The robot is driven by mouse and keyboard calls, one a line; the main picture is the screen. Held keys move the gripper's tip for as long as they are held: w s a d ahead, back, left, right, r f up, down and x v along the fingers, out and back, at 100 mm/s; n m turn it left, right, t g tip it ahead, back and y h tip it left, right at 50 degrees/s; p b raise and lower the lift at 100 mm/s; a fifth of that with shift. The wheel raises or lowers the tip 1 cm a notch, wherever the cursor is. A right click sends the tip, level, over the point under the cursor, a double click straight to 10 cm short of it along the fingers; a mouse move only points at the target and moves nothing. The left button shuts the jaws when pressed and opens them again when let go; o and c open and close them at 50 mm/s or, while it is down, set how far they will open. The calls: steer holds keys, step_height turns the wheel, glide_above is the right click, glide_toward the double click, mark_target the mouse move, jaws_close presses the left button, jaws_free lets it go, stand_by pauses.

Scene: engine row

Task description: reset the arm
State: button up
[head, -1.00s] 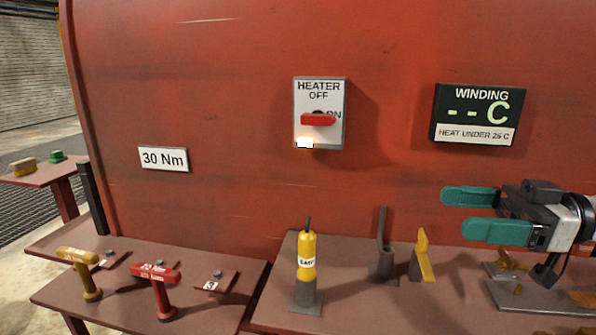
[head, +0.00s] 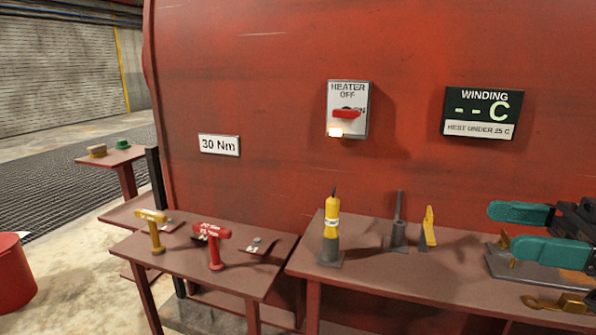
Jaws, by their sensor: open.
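My gripper (head: 524,231) is at the right edge of the head view, with two teal fingers apart and nothing between them. It is above the right end of the brown bench (head: 335,282), in front of the red machine wall (head: 270,70). Part of my arm is cut off by the picture edge. The winding display (head: 481,113) shows dashes and C.
A yellow tool (head: 331,220) stands in a grey holder. A yellow T-handled tool (head: 153,228) and a red one (head: 213,242) stand on the left bench. A red drum (head: 14,272) is at far left. A grey base with brass parts (head: 540,268) lies below my gripper. Floor at left is open.

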steer(key=w+a+f+m+t+h, duration=0.15)
steer(key=f+m, duration=0.25)
steer(key=f, duration=0.6)
steer(key=a+f+m+h, duration=0.2)
steer(key=f+m+h, duration=0.15)
steer(key=f, duration=0.65)
steer(key=s+a+f+m+g+h, duration=0.1)
steer(key=s+f+m+h, duration=0.15)
steer(key=f, duration=0.35)
steer(key=s+f+m+h, duration=0.1)
steer(key=s+f, duration=0.3)
steer(key=f, duration=0.3)
steer(key=s+a+f+m+g+h, duration=0.1)
steer(key=s+f+h, duration=0.15)
steer(key=f, duration=0.35)
steer(key=s+d+f+m+g+h, duration=0.1)
steer(key=s+d+f+g+h, duration=0.2)
steer(key=s, duration=0.6)
steer(key=s+d+f+m+g+h, duration=0.1)
steer(key=s+f+m+h, duration=0.3)
steer(key=s, duration=0.6)
step_height(320, 180, up, 17)
steer(key=n+p, duration=0.2)
steer(key=p, duration=1.6)
steer(key=shift+s+d+y, duration=0.25)
steer(key=shift+d+y, duration=0.05)
steer(key=shift+d, duration=0.05)
